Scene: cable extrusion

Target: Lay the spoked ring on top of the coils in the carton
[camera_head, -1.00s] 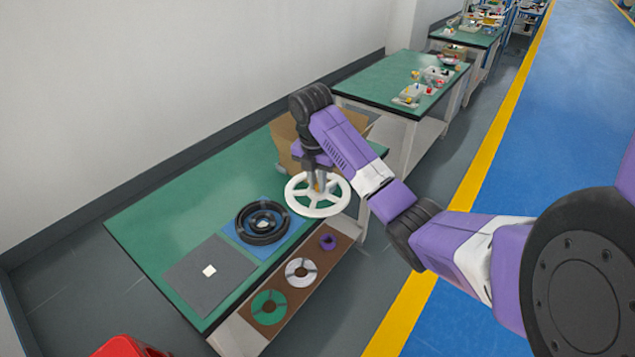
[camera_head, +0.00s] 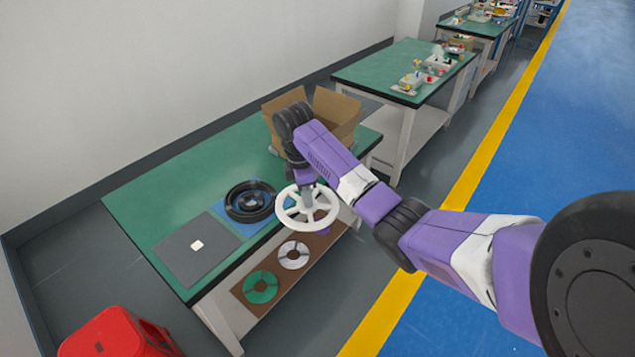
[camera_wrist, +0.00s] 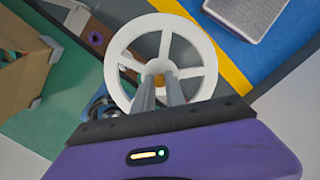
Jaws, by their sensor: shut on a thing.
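The white spoked ring (camera_head: 331,208) is held at its hub by my gripper (camera_head: 308,196). It hangs over the table's front edge, to the left of and in front of the carton. In the wrist view the ring (camera_wrist: 208,52) lies across my two grey fingers (camera_wrist: 160,88), which are shut on the hub. The open cardboard carton (camera_head: 338,104) stands at the right end of the green table, partly behind my arm. Its brown side also shows in the wrist view (camera_wrist: 22,78).
A black coil (camera_head: 232,206) lies on a blue mat beside a grey mat (camera_head: 183,262) bearing a small white block. Green (camera_head: 261,287) and white (camera_head: 294,254) coils lie on the brown lower board. A red object (camera_head: 110,335) stands front left. The table's left back is clear.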

